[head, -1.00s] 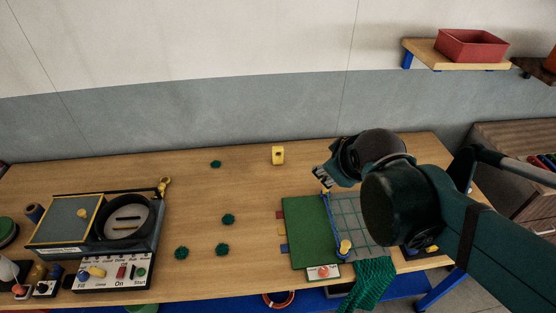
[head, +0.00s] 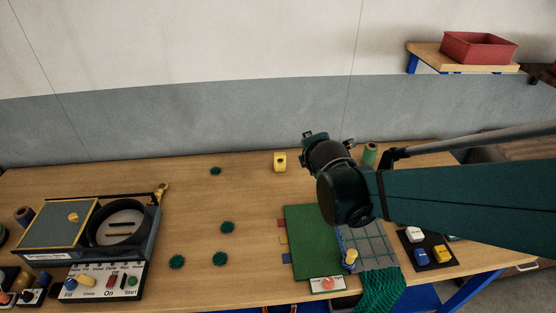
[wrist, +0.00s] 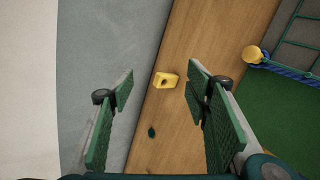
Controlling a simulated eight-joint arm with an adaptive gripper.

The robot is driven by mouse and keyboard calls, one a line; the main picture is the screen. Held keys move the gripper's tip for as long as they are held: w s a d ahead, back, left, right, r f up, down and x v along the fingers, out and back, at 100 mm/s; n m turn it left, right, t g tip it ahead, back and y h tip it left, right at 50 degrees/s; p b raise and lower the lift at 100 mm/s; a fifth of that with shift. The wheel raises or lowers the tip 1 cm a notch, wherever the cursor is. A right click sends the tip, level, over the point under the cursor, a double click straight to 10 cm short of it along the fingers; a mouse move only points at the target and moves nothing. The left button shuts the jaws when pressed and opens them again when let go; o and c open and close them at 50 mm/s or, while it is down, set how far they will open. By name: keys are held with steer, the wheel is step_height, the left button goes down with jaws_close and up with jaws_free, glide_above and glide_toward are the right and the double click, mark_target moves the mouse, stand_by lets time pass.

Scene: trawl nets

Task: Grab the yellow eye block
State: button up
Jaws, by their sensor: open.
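The yellow eye block (head: 280,162) stands on the wooden table near its back edge, with a dark hole in its face. In the wrist view the yellow eye block (wrist: 166,80) shows ahead, between the lines of the two fingers and nearer the right one. My gripper (head: 312,137) is to the right of the block in the head view and apart from it. In the wrist view my gripper (wrist: 160,88) is open and empty, its green pads spread wide.
A green board with a net frame (head: 303,242) lies right of centre under my arm. Several dark green tufts (head: 227,227) lie on the table. A machine with a round bowl (head: 122,225) stands at left. The wall (head: 200,130) rises behind the table.

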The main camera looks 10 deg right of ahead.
steer(key=w+a+f+n+t+b, duration=0.1)
steer(key=w+a+f+n+b, duration=0.2)
steer(key=w+f+n, duration=0.4)
steer(key=n+t+b, duration=0.2)
steer(key=n+b, duration=0.1)
steer(key=n, duration=0.5)
glide_toward(280, 157)
steer(key=d+x, duration=0.1)
steer(key=x, duration=0.3)
steer(key=shift+a+r+y, duration=0.1)
steer(key=shift+r+y, duration=0.05)
steer(key=shift+y, duration=0.25)
steer(key=shift+w, duration=0.1)
steer(key=shift+b+x, duration=0.3)
steer(key=shift+x, duration=0.95)
steer(key=shift+b+x, duration=0.8)
steer(key=shift+x, duration=1.75)
steer(key=shift+a+f, duration=0.15)
steer(key=shift+f, duration=0.05)
